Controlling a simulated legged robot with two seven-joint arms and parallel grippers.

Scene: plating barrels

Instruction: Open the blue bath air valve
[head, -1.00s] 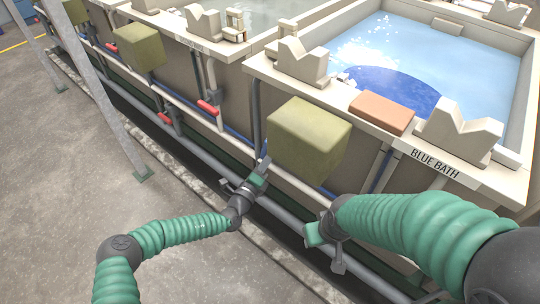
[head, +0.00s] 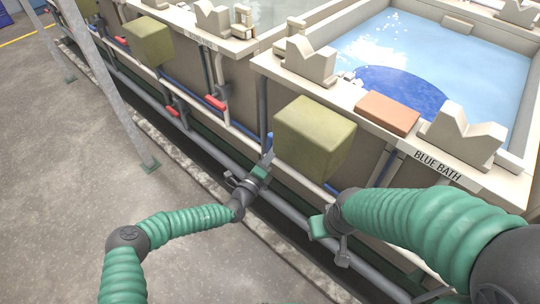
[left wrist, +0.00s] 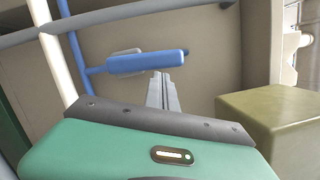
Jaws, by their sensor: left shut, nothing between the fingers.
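The blue bath tank (head: 437,166) stands at the right in the head view, with its name on the rim. In the left wrist view a blue valve handle (left wrist: 147,63) lies roughly crosswise to a blue pipe (left wrist: 75,45). My left gripper (left wrist: 162,93) is shut and empty. Its fingertips are at the handle's near side; I cannot tell whether they touch it. In the head view this gripper (head: 267,160) is beside the olive box, with a small bit of blue at its tip. My right gripper (head: 343,252) hangs below the tank's front; its fingers are unclear.
An olive box (head: 315,138) sticks out from the tank's front, close right of my left gripper. Pipes run along the tank fronts. Red-handled valves (head: 216,103) are further left. A grey post (head: 110,85) stands on the open floor at left.

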